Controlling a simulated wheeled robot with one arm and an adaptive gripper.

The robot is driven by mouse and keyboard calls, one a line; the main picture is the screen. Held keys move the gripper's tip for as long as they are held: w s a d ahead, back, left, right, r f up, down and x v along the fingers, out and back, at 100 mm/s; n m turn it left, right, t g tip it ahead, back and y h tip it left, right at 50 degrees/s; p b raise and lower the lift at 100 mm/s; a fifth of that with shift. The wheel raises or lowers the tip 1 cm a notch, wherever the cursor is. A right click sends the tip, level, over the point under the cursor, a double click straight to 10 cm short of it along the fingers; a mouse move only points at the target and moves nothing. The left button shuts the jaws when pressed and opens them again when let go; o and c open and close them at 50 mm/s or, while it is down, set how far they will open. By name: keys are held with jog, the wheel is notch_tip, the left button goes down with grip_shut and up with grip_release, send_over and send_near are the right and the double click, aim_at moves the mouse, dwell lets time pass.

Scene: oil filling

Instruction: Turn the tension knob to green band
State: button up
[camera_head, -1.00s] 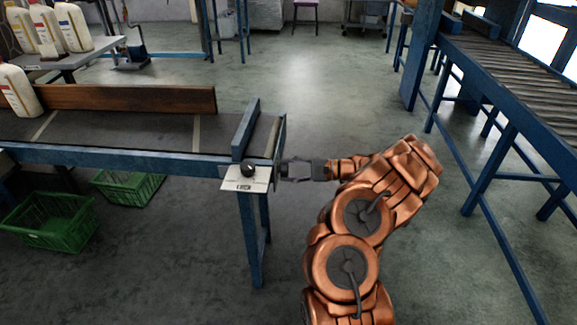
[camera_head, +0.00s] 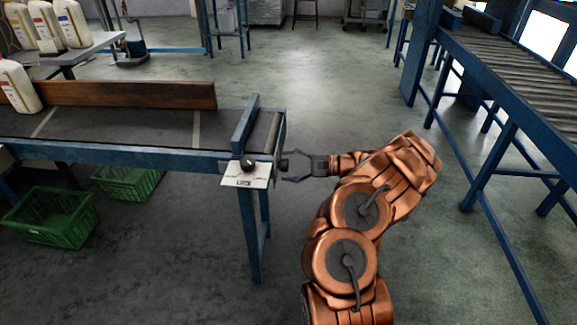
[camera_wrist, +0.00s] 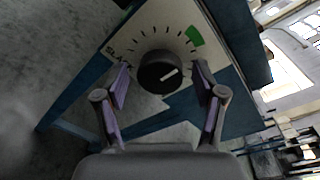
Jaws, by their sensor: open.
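The black round tension knob (camera_wrist: 160,72) sits on a pale dial plate (camera_wrist: 150,32) in the wrist view. Its white pointer line points right and slightly up. The green band (camera_wrist: 195,36) lies at the dial's upper right, and the pointer is below it, outside it. My gripper, also in the wrist view (camera_wrist: 161,67), is open, with one finger on each side of the knob and visible gaps between.
The blue conveyor frame (camera_head: 110,156) extends left. Green crates (camera_head: 52,217) stand on the floor below. A roller conveyor (camera_head: 500,75) is at right. The floor between is clear.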

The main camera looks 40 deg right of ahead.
jog(key=v, duration=1.2)
dwell(0.5)
